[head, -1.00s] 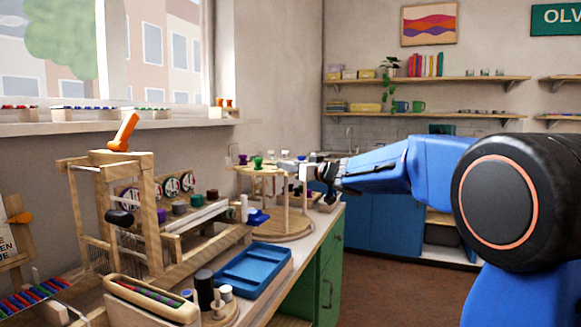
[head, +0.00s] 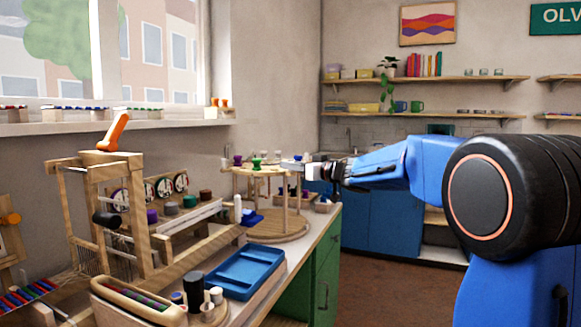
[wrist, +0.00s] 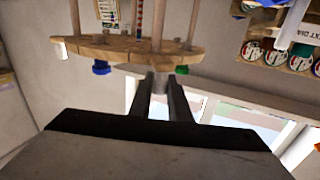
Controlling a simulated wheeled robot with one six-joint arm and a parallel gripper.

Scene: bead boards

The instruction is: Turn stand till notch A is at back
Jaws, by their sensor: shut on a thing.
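The wooden stand (head: 279,239) is at the far end of the bench in the head view. It has a round base, upright posts and a round top (wrist: 98,47) carrying purple and green bobbins. My gripper (head: 311,170) is at the right edge of the stand's top. In the wrist view, which looks upside down, my gripper (wrist: 160,84) is shut on a small pale piece at the top's rim. Blue and green bobbins are on either side of it. Notch A and any lettering on the stand cannot be made out.
A wooden loom (head: 135,195) with an orange handle stands in front of the stand on the left. A blue tray (head: 246,272), a bead holder (head: 137,303) and black and white cylinders are nearer on the bench. The floor (head: 385,288) to the right is clear.

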